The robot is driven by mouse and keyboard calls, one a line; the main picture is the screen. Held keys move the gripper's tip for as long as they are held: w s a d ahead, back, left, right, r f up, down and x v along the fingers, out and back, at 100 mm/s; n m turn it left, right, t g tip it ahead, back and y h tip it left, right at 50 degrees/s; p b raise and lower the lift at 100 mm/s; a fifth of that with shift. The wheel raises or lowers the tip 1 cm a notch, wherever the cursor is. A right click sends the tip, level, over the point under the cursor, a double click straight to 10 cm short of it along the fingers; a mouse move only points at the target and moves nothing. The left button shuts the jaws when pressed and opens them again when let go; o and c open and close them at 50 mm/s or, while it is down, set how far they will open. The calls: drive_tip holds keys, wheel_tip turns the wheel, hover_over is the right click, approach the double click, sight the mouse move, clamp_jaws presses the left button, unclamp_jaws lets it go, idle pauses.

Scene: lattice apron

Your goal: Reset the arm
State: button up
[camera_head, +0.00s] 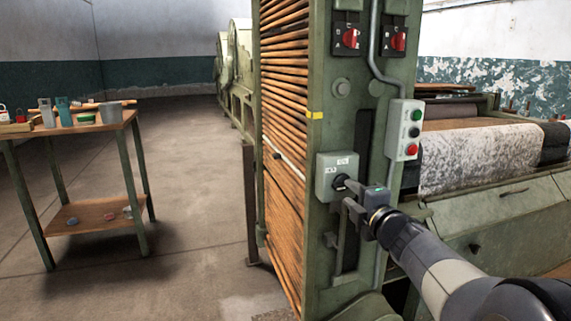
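My gripper (350,194) is at the end of my arm, which reaches in from the lower right. It is in front of the green machine's upright panel (325,120), close to a grey switch box (326,172) with a black rotary knob. The fingers overlap the knob in this view. I cannot tell whether they touch it or how far they are apart. Part of the knob is hidden by the gripper.
A grey box with green, black and red buttons (403,130) is just above my gripper. Two red rotary switches (351,38) are higher up. Fabric rollers (480,155) stand at right. A wooden table (85,126) with tools stands at left. The floor between is clear.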

sight(344, 187)
drive_tip(key=p+v, duration=0.2)
drive_tip(key=v, duration=0.6)
drive_tip(key=b+x, duration=0.2)
drive_tip(key=x, duration=0.9)
drive_tip(key=shift+r, duration=0.15)
drive_tip(key=shift+s+r+m+p, duration=0.1)
drive_tip(key=shift+r+m+p, duration=0.2)
drive_tip(key=shift+m+p, duration=0.75)
drive_tip(key=m+p, duration=0.3)
drive_tip(key=m, duration=0.2)
drive_tip(key=shift+d, duration=0.1)
drive_tip(key=shift+f, duration=0.1)
